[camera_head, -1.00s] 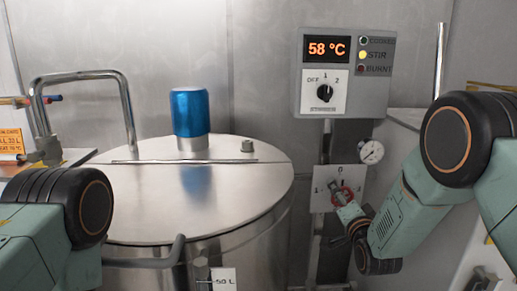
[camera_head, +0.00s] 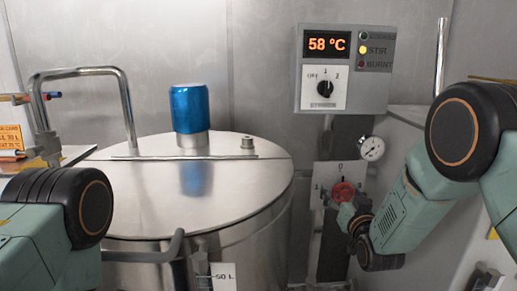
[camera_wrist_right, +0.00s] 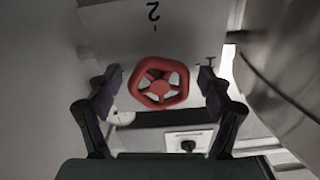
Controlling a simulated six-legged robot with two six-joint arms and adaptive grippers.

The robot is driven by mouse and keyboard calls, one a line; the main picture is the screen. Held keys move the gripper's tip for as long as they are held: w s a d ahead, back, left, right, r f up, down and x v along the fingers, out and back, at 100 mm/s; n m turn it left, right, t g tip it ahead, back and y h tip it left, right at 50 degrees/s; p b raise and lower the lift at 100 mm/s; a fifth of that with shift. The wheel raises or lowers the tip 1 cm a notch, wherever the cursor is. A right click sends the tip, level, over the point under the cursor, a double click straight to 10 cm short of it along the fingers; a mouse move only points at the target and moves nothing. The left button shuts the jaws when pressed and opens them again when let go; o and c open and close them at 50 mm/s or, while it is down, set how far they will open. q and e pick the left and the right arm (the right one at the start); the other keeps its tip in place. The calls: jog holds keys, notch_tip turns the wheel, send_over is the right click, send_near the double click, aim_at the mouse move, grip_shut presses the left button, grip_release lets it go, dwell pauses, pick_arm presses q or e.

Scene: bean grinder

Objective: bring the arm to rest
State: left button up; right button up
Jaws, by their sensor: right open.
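My right gripper (camera_wrist_right: 158,88) is open in the right wrist view, with one dark finger on each side of a red valve wheel (camera_wrist_right: 159,84). The wheel appears between and beyond the fingertips, and I see no finger touching it. In the head view the red wheel (camera_head: 343,192) sits on a white plate, just up and left of my right gripper (camera_head: 350,213). My right arm (camera_head: 408,205) reaches in from the right. My left arm (camera_head: 45,220) shows at the lower left, but its gripper is out of view.
A steel kettle (camera_head: 150,215) with a lid and blue motor (camera_head: 190,108) stands at centre left. A control box (camera_head: 345,70) reads 58 °C with its STIR light yellow. A gauge (camera_head: 371,148) is above the wheel. A bent steel pipe (camera_head: 125,100) rises behind the lid.

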jog(key=shift+n, duration=1.9)
jog(key=shift+d+f, duration=0.1)
